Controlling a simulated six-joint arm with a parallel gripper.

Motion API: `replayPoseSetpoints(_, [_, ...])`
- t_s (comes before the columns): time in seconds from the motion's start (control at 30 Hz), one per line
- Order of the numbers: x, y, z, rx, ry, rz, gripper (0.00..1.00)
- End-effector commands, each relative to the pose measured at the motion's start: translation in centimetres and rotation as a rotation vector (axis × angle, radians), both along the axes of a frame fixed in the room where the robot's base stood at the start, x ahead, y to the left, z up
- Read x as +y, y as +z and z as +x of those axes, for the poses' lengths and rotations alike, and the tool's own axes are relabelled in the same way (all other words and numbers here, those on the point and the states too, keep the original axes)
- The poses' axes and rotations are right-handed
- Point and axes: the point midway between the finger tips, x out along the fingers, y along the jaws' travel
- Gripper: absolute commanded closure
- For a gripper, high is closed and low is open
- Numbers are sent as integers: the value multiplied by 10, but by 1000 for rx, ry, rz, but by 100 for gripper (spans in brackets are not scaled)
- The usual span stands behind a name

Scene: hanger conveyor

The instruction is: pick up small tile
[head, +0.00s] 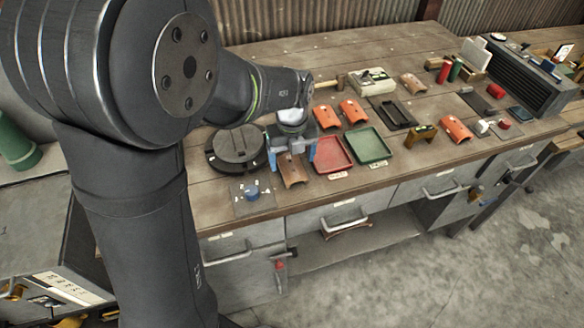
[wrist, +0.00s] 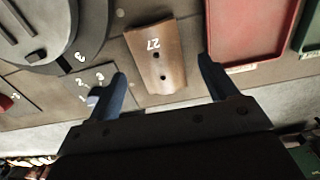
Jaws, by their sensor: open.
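A brown curved tile (head: 292,171) with two holes lies on the wooden bench near its front edge. In the wrist view the tile (wrist: 157,62) bears a white "27". My gripper (head: 292,152) is open above this tile. In the wrist view my gripper (wrist: 163,75) has one blue finger on each side of the tile, with a gap to each. Nothing is held. Other curved tiles lie farther off: two orange ones side by side (head: 327,117) (head: 352,112), another orange one (head: 456,130) and a brown one (head: 413,84).
A dark round turntable (head: 222,154) stands left of the tile. A small plate (head: 243,207) with a blue knob lies in front of it. A red tray (head: 333,168) and a green tray (head: 368,158) lie to the right. The bench's front edge is close.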

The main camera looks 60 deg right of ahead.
Motion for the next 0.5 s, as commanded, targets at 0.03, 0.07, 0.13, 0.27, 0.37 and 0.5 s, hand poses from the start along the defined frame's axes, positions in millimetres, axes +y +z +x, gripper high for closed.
replayPoseSetpoints(0.03, [2, -9, 0, 1, 0, 5, 22])
replayPoseSetpoints(0.07, [1, -13, 0, 1, 0, 5, 22])
replayPoseSetpoints(0.13, [1, -22, 0, 1, 0, 4, 22])
replayPoseSetpoints(0.27, [1, -28, 0, 1, 0, 1, 22])
replayPoseSetpoints(0.37, [0, -28, 0, 0, 0, 0, 22])
replayPoseSetpoints(0.5, [0, -28, 0, 0, 0, 0, 32])
